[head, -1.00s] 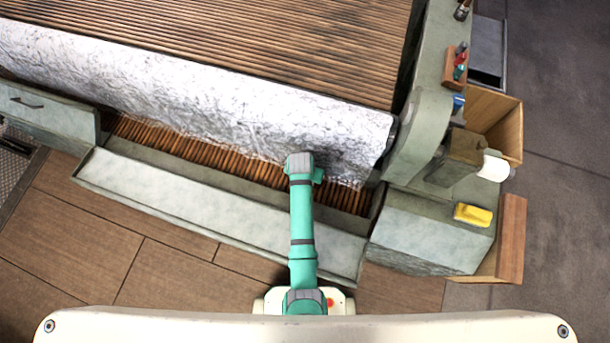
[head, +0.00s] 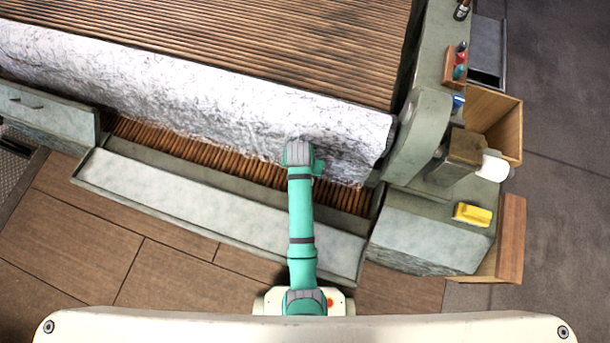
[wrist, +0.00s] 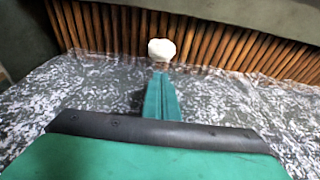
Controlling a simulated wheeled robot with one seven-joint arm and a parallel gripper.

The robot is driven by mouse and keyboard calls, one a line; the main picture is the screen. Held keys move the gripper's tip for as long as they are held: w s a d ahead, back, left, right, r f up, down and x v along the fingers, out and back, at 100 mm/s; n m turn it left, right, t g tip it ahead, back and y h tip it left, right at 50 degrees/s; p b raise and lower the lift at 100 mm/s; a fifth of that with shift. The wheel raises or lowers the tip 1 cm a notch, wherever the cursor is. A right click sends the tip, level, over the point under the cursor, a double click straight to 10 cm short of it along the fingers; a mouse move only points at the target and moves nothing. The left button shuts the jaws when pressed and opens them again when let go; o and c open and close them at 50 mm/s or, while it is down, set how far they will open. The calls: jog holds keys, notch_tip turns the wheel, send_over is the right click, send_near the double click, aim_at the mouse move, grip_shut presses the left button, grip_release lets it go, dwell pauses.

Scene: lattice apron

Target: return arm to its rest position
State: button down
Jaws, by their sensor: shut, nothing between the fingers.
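My teal arm (head: 301,215) reaches up the middle of the head view, with its grey-capped bend (head: 299,153) over the lower edge of the white mottled roll. In that view my gripper is hidden beneath the arm. In the wrist view my gripper (wrist: 162,76) shows as a teal body with a black band and narrow teal fingers together, shut and empty. A pale rounded lump (wrist: 161,51) appears just past the fingertips, in front of the brown slats; I cannot tell whether it touches them.
The mottled roll (head: 190,95) spans the machine below the ribbed brown bed (head: 260,35). A grey-green ledge (head: 215,215) lies in front. At right are a yellow block (head: 473,214), a white cylinder (head: 494,168) and wooden bins (head: 511,240). The wooden floor (head: 110,240) at left is clear.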

jog(key=shift+r, duration=0.55)
jog(key=shift+a, duration=0.1)
jog(key=s+r+n+t, duration=0.25)
jog(key=s+t, duration=0.45)
jog(key=s, duration=1)
jog(key=s+r+t, duration=0.2)
jog(key=s+r, duration=0.2)
jog(key=r, duration=0.3)
jog(key=s+r+t, duration=0.2)
jog(key=s+r, duration=0.2)
jog(key=r, duration=0.4)
jog(key=s+r+n+t, duration=0.1)
jog(key=s+r, duration=0.4)
jog(key=r, duration=0.3)
jog(key=shift+t+y, duration=0.4)
